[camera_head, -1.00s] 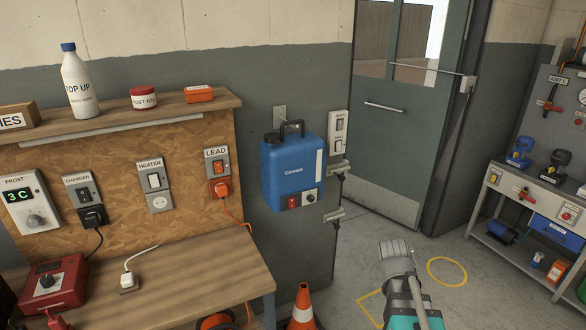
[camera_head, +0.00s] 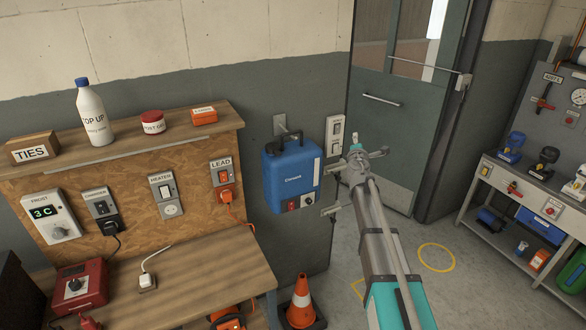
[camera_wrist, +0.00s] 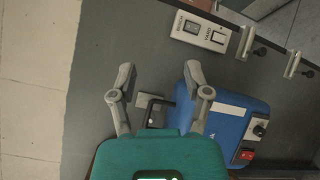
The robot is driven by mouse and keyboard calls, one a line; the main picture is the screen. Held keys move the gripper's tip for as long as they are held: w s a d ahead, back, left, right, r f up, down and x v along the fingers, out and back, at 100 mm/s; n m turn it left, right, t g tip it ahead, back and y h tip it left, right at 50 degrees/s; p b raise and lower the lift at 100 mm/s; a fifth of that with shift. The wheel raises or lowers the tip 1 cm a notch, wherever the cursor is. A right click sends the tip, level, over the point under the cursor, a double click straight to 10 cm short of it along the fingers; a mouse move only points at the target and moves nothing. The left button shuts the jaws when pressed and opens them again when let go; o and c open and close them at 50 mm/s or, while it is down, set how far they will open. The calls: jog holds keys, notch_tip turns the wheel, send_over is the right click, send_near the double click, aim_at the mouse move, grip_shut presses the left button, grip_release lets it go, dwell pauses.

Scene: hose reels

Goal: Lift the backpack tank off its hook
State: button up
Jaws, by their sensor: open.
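The blue backpack tank (camera_head: 290,178) hangs on the grey wall from a pale hook plate (camera_head: 279,123), with its dark handle (camera_head: 290,137) at the top. In the head view my gripper (camera_head: 366,148) is right of the tank, at about the height of its top and apart from it. In the wrist view my gripper (camera_wrist: 159,74) is open and empty, its two fingers spread. There the blue tank (camera_wrist: 232,122) and its dark handle (camera_wrist: 158,108) show beyond and beside the fingers. How the handle sits on the hook is hard to see.
A switch panel (camera_head: 335,136) and two wall brackets are right of the tank. A wooden bench (camera_head: 190,280) and shelf (camera_head: 120,145) with a bottle stand left. An orange cone (camera_head: 301,300) is on the floor below. The door and open floor lie right.

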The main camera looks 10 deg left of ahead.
jog(key=w+a+r+n+g+y+p, duration=0.35)
jog(key=w+a+n+y+p, duration=0.3)
jog(key=a+n, duration=0.45)
jog(key=n+g+p, duration=0.7)
jog(key=n, duration=0.3)
send_near(302, 137)
jog(key=shift+s+d+r+h, duration=0.1)
jog(key=shift+s+r+h, duration=0.35)
jog(key=shift+s+r, duration=0.35)
jog(key=shift+w+r, duration=0.1)
jog(key=shift+w, duration=0.1)
jog(key=shift+b+x, duration=3.3)
jog(key=shift+x, duration=1)
